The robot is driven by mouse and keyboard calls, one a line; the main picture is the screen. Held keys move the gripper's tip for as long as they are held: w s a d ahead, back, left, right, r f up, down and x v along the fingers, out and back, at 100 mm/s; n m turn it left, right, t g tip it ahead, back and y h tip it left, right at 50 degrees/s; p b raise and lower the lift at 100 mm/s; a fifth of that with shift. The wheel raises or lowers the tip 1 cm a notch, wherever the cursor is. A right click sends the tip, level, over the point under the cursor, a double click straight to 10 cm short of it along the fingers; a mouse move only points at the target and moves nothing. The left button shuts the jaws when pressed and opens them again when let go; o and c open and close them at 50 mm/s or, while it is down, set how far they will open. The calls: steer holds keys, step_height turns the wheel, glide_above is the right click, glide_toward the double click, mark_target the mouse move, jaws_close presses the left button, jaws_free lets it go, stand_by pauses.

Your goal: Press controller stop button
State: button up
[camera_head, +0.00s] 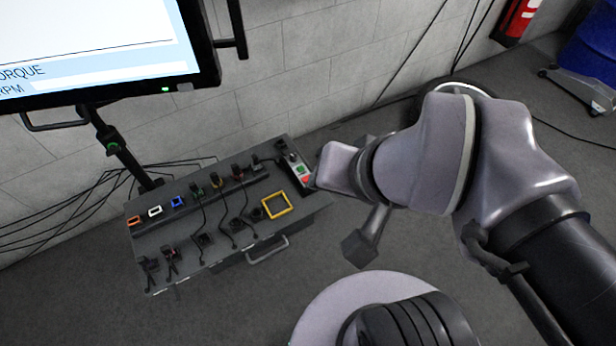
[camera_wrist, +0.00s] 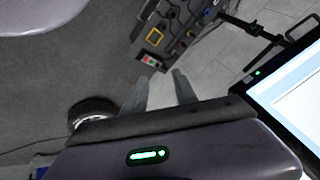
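The controller (camera_head: 295,165) is a small pale box with a green and a red button, at the right end of a dark panel. The red button (camera_head: 305,179) is on its lower part, close to my wrist in the head view. The controller also shows in the wrist view (camera_wrist: 152,62), just beyond my fingertips, with its red patch visible. My gripper (camera_wrist: 160,76) has its two grey fingers apart with nothing between them. In the head view my arm hides most of the gripper. I see no contact with the controller.
The dark panel (camera_head: 180,262) carries colored sockets, plugs, cables and a yellow frame (camera_head: 277,205). A monitor (camera_head: 95,55) stands at upper left on a post. A grey wall is behind. A red object (camera_head: 520,18) and a blue one (camera_head: 592,48) are at upper right.

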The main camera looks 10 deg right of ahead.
jaws_close()
stand_by(1.5)
